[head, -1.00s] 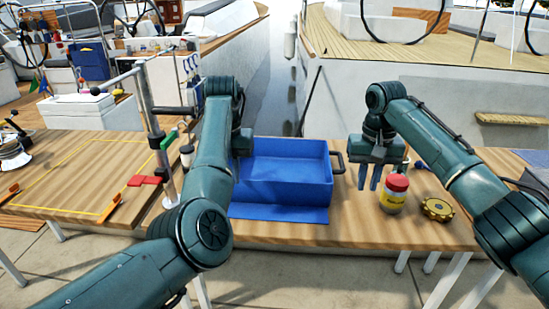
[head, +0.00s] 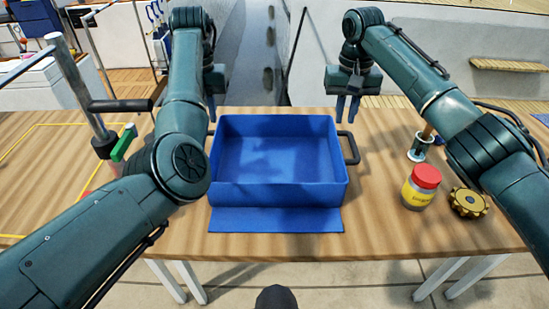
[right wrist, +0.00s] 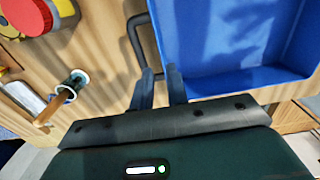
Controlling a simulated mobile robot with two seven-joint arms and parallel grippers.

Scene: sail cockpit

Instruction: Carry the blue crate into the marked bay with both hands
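The blue crate (head: 278,194) is open-topped and looks empty. It sits upright on a blue mat (head: 275,220) on the wooden table, with a dark handle (head: 350,150) on its right side. My right gripper (head: 347,110) is open and empty, its fingers apart, near the crate's far right corner. In the right wrist view its fingers (right wrist: 160,78) are beside the handle (right wrist: 137,42), not closed on it. My left gripper (head: 212,108) is by the crate's far left corner, largely hidden by my arm; its opening is unclear. The marked bay's yellow outline (head: 75,124) lies at the left.
A red-lidded jar (head: 420,187), a yellow gear-like part (head: 467,202) and a small metal spool (head: 420,146) stand right of the crate.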

